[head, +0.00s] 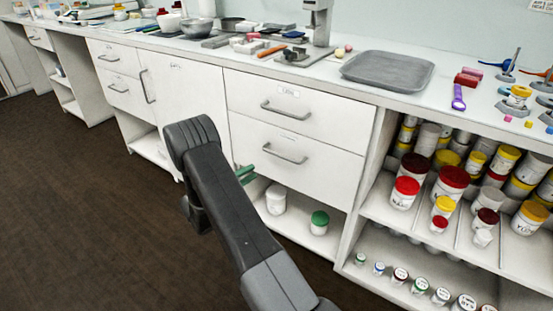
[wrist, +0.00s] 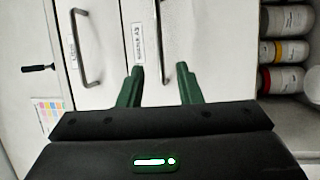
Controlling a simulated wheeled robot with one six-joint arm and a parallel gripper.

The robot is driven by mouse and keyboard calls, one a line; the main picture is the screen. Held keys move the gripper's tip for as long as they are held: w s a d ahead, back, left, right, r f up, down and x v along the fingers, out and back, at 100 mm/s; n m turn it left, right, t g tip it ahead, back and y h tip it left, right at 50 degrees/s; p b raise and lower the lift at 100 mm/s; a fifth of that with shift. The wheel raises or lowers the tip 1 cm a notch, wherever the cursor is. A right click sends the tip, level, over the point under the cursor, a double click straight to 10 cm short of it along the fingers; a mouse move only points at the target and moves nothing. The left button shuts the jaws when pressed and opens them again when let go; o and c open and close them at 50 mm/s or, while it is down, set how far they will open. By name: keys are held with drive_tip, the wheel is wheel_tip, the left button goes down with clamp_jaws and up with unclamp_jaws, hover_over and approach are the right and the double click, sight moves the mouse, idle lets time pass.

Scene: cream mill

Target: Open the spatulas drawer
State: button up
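Two closed white drawers, an upper drawer (head: 335,118) and a lower drawer (head: 330,168), sit under the counter. Each has a small label and a grey bar handle, the upper handle (head: 286,107) and the lower handle (head: 285,153). The labels are too small or blurred to read, so I cannot tell which drawer is the spatulas one. My gripper (head: 245,174) has green fingers in front of the lower drawer's lower left part.
An open shelf below the drawers holds a white jar (head: 276,199) and a green-lidded jar (head: 319,222). Shelves at right hold several lidded jars. A grey tray (head: 388,70) lies on the counter. A tall cupboard door (head: 185,110) is left of the drawers. The dark floor at left is clear.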

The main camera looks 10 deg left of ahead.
sight(281, 156)
drive_tip(key=b+x, duration=0.1)
drive_tip(key=x, duration=1.2)
drive_tip(key=shift+w+d+r+b, duration=0.1)
drive_tip(key=shift+d+b, duration=0.1)
drive_tip(key=shift+b, duration=0.1)
clamp_jaws()
